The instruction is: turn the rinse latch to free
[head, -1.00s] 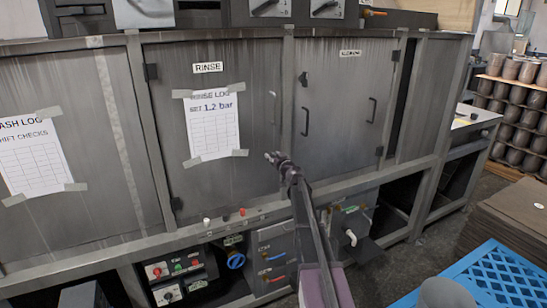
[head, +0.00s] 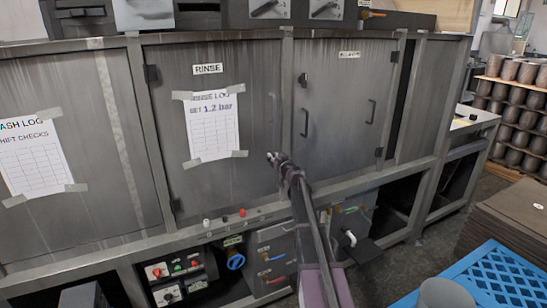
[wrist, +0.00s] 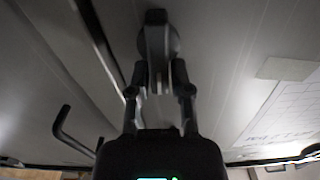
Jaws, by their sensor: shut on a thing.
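The rinse door (head: 215,175) is a grey metal panel under a RINSE label (head: 207,69), with a taped log sheet (head: 212,128). My gripper (head: 273,158) is at the right edge of this door, below mid-height.
The door to the right has a dark latch (head: 303,79) and bar handles (head: 305,122) close to my gripper. A ledge with knobs (head: 242,212) runs below the doors. A blue crate (head: 490,275) stands at lower right.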

